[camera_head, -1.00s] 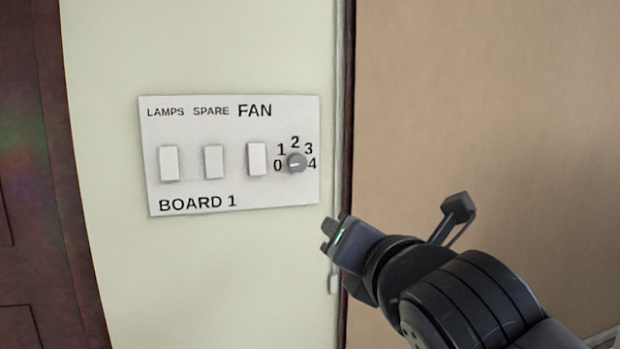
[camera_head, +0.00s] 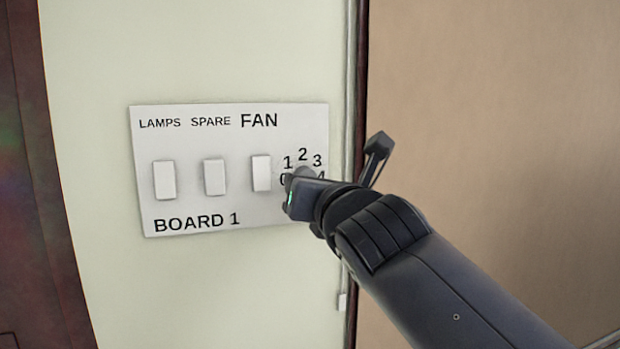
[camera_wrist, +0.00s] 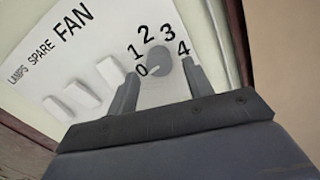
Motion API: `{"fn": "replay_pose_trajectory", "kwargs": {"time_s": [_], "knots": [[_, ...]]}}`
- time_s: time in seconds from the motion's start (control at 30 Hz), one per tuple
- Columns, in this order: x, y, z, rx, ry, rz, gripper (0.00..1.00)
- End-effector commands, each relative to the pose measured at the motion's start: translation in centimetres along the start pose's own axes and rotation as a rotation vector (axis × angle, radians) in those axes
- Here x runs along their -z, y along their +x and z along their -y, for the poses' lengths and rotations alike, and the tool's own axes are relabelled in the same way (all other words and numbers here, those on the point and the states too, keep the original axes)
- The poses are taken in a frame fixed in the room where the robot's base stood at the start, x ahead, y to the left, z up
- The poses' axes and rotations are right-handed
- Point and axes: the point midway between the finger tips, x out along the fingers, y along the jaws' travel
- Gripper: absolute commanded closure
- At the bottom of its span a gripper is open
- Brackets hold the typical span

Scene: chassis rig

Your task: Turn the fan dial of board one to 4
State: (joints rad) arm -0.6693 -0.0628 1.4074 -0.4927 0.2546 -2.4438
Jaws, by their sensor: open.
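Board 1 (camera_head: 190,205) is a white panel on the pale wall, with the FAN label at its upper right. In the wrist view the round grey fan dial (camera_wrist: 162,74) sits among the numbers 0 to 4, and its pale mark points towards 0. My gripper (camera_head: 297,188) is open in front of the dial and hides most of it in the head view. In the wrist view its two fingers (camera_wrist: 160,70) stand on either side of the dial, with a visible gap on each side. How close the fingertips are to the panel is hard to tell.
Several white rocker switches stand left of the dial; the nearest is the fan rocker (camera_head: 261,173), which lies close to my left finger in the wrist view (camera_wrist: 110,72). A dark vertical trim (camera_head: 360,90) and a tan surface (camera_head: 480,120) lie to the right.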

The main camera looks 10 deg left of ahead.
Motion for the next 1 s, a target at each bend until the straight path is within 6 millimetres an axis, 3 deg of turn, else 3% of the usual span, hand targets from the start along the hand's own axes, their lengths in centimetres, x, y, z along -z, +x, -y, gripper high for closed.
{"fn": "replay_pose_trajectory", "kwargs": {"time_s": [0.2, 0.5, 1.0], "knots": [[0.0, 1.4, 0.0, 0.001, -0.001, 0.0, 0.51], [0.0, 1.5, 0.1, 0.001, 0.0, 0.0, 0.52], [0.0, 1.5, 0.0, 0.001, 0.0, 0.0, 0.93]]}}
